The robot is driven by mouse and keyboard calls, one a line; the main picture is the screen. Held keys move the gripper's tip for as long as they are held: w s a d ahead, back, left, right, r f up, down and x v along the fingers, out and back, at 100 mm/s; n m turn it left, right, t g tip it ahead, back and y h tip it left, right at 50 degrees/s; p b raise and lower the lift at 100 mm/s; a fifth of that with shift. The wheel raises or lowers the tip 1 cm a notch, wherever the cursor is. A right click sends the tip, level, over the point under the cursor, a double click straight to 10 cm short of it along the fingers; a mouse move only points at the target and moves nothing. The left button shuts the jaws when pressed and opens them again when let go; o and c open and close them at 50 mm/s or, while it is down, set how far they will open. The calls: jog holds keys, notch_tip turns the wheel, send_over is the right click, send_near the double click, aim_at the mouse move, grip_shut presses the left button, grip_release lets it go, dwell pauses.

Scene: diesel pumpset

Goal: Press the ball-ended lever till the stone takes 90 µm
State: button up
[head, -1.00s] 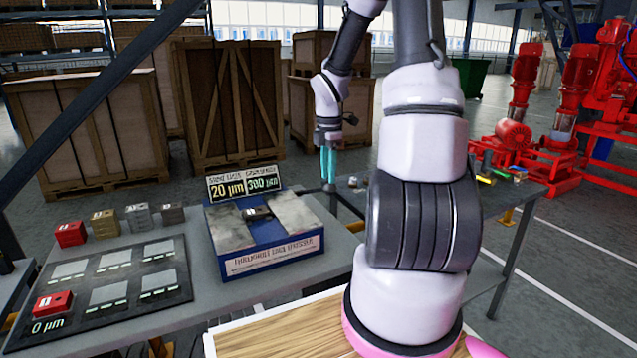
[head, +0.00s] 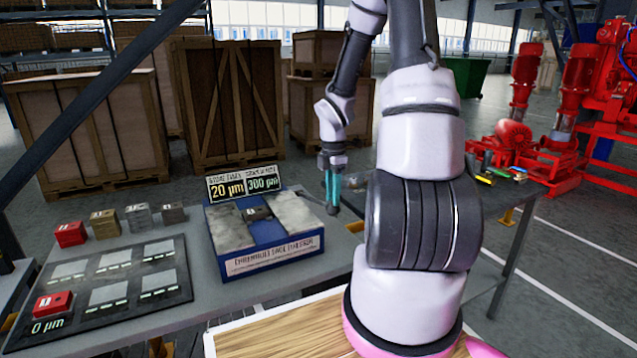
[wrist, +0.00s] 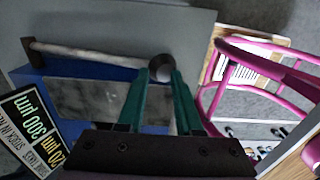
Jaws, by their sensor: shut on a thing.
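The ball-ended lever shows in the wrist view as a pale rod (wrist: 95,54) with a dark ball (wrist: 160,67) at its end. My gripper (wrist: 160,78) has its teal fingers closed at that ball. In the head view my gripper (head: 332,190) is to the right of the blue machine (head: 275,262), with the dark ball (head: 332,209) at its fingertips. The lever's rod is hard to make out there. The machine's signs read 20 µm (head: 227,190) under the stone label and 300 µm (head: 263,184). A small dark block (head: 258,213) sits between two grey plates.
A dark board (head: 120,263) with several pale patches lies left of the machine. A red block (head: 53,303) is on it by 0 µm. Several blocks (head: 105,223) stand behind the board. Crates (head: 230,100) and red pumps (head: 515,130) stand beyond the table.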

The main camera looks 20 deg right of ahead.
jog(key=shift+s+f, duration=0.15)
jog(key=shift+f, duration=0.65)
jog(key=shift+s+f, duration=0.1)
jog(key=shift+f, duration=0.65)
jog(key=w+r, duration=0.3)
jog(key=r, duration=1.2)
jog(key=shift+w+r, duration=0.2)
jog(key=shift+r, duration=0.1)
jog(key=s+a+r+m+t+y, duration=0.1)
jog(key=s+a+r+m+t, duration=0.2)
jog(key=s+a+r+m, duration=0.3)
jog(key=s+a+r+m+t+y, duration=0.1)
jog(key=s+a+r+m+t, duration=0.3)
jog(key=s+a+r+m, duration=0.3)
jog(key=s+r+m, duration=0.5)
jog(key=s+m, duration=0.1)
jog(key=m, duration=0.3)
jog(key=shift+s+a+r+m, duration=0.2)
jog(key=shift+s+m, duration=0.1)
jog(key=shift+s, duration=0.1)
